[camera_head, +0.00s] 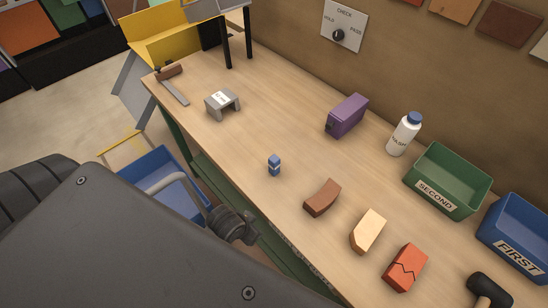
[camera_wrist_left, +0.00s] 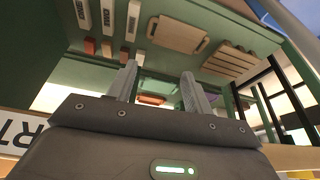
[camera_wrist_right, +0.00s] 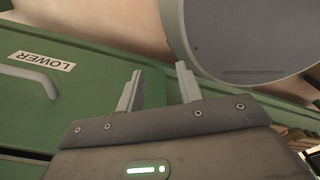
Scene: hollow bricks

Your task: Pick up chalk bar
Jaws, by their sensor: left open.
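A small blue block with a pale band (camera_head: 274,165) stands on the wooden workbench (camera_head: 255,115) near its front edge. It may be the chalk bar, but I cannot read any label on it. No gripper is near it or touching it. My left gripper (camera_wrist_left: 158,80) is open and empty in the left wrist view, facing green shelving. My right gripper (camera_wrist_right: 160,72) has its fingers apart and nothing between them, facing a green drawer front marked LOWER (camera_wrist_right: 40,62). I cannot make out either gripper's fingertips in the head view.
A brown curved brick (camera_head: 322,198), a cream brick (camera_head: 368,231) and a cracked orange brick (camera_head: 405,268) lie to the right. Behind stand a purple box (camera_head: 347,116), a white bottle (camera_head: 404,135), a green SECOND bin (camera_head: 431,196) and a blue FIRST bin (camera_head: 516,243). A grey bridge-shaped block (camera_head: 222,104) stands left.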

